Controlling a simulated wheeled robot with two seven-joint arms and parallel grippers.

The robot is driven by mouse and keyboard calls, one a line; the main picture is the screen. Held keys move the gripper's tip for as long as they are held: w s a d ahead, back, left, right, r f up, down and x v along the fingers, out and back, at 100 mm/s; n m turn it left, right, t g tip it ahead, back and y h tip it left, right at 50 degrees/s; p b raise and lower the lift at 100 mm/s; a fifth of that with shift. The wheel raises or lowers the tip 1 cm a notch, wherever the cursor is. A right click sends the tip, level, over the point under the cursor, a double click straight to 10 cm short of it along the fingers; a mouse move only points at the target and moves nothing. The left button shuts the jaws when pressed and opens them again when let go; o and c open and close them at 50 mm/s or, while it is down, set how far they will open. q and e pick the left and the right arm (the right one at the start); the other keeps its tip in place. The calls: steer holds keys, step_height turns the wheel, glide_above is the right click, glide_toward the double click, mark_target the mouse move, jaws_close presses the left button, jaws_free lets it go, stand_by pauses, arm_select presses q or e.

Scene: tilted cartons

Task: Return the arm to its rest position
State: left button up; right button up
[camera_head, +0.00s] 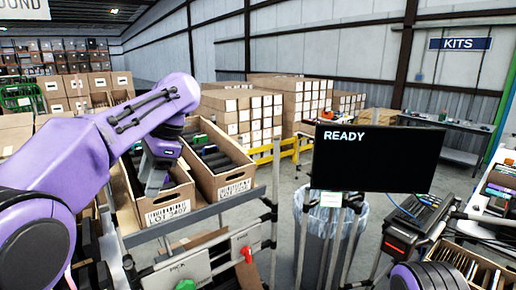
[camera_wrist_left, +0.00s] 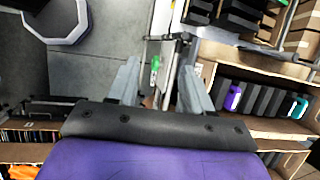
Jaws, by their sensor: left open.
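My purple left arm (camera_head: 120,125) comes in from the left and bends down at its wrist. My left gripper (camera_head: 155,185) hangs over the nearer tilted carton, partly hidden by the arm and the carton walls. In the left wrist view the two grey fingers of the left gripper (camera_wrist_left: 160,85) stand apart with nothing between them. The nearer carton (camera_head: 165,210) carries a printed label, and dark items show inside. A second tilted carton (camera_head: 235,185) stands to its right with dark items and a green one. My right gripper is out of view.
A metal rack rail (camera_head: 215,208) runs in front of the cartons. A black screen reading READY (camera_head: 375,160) stands right of centre, above a lined bin (camera_head: 325,225). Another carton (camera_head: 470,262) of items is at lower right. Stacked boxes (camera_head: 240,115) stand behind.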

arm_select(q)
steer(key=w+d+f+n+t+h, duration=0.5)
steer(key=w+d+f, duration=0.2)
steer(key=w+f, duration=0.35)
steer(key=a+f+n+t+b, duration=0.2)
steer(key=f+n, duration=0.1)
steer(key=f, duration=0.9)
steer(key=a+f+n+t+b, duration=0.2)
steer(key=f+n, duration=0.1)
steer(key=f, duration=1)
steer(key=s+a+f+n+y+b, duration=0.1)
steer(key=s+a+f+n+b, duration=0.15)
steer(key=s+f, duration=0.6)
steer(key=s+a+f+n+y+b, duration=0.15)
steer(key=s+a+f, duration=0.25)
steer(key=s+f, duration=0.45)
steer(key=s+a+f+g+b, duration=0.1)
steer(key=s+f+b, duration=0.1)
steer(key=s+f, duration=0.3)
steer(key=s+a+f+n+g+b, duration=0.1)
steer(key=s+f, duration=0.4)
steer(key=s, duration=0.9)
steer(key=s+a+f+g+y+b, duration=0.1)
steer(key=s+f+g+b, duration=0.2)
steer(key=s, duration=0.6)
step_height(320, 180, down, 3)
steer(key=shift+s+a+r+n, duration=0.15)
steer(key=shift+s+r+n, duration=0.05)
steer(key=shift+n, duration=0.2)
